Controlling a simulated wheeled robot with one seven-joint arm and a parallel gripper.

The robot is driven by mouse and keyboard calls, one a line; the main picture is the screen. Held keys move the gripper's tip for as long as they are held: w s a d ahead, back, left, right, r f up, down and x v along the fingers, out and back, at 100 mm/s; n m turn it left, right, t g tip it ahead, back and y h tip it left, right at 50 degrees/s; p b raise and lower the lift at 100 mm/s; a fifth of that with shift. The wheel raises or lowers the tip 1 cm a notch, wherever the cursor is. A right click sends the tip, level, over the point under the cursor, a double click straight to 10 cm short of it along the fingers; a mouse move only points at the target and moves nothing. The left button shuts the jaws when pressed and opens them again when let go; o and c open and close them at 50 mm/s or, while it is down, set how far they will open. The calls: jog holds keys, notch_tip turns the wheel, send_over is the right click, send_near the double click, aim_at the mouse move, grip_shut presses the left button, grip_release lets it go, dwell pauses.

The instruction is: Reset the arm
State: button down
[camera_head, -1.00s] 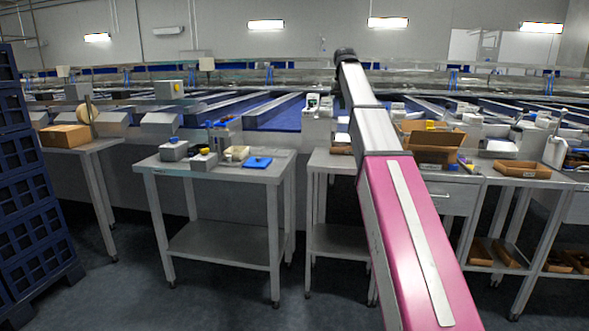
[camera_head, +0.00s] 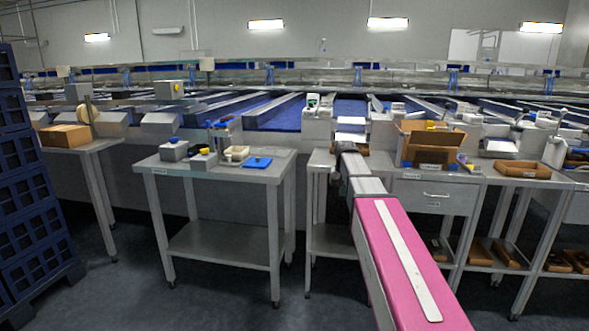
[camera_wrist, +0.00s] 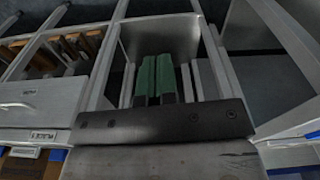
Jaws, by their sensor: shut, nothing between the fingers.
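My arm (camera_head: 393,240), with a pink upper link and grey links beyond it, reaches forward over the floor in the head view. Its far end drops out of sight in front of the tables, so my gripper is hidden there. In the wrist view my gripper (camera_wrist: 156,60) shows two green fingers side by side beyond a dark bar with screws. It is shut and empty. It points toward the open lower part of a grey table, and nothing visible touches the fingers.
A grey table (camera_head: 222,172) with small devices and a blue item (camera_head: 257,162) stands left of my arm. A drawer table (camera_head: 433,197) with a cardboard box (camera_head: 432,147) stands right. Blue crates (camera_head: 35,215) are stacked far left. Floor at front left is clear.

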jog(key=s+f+n+g, duration=0.1)
jog(key=s+f, duration=2.5)
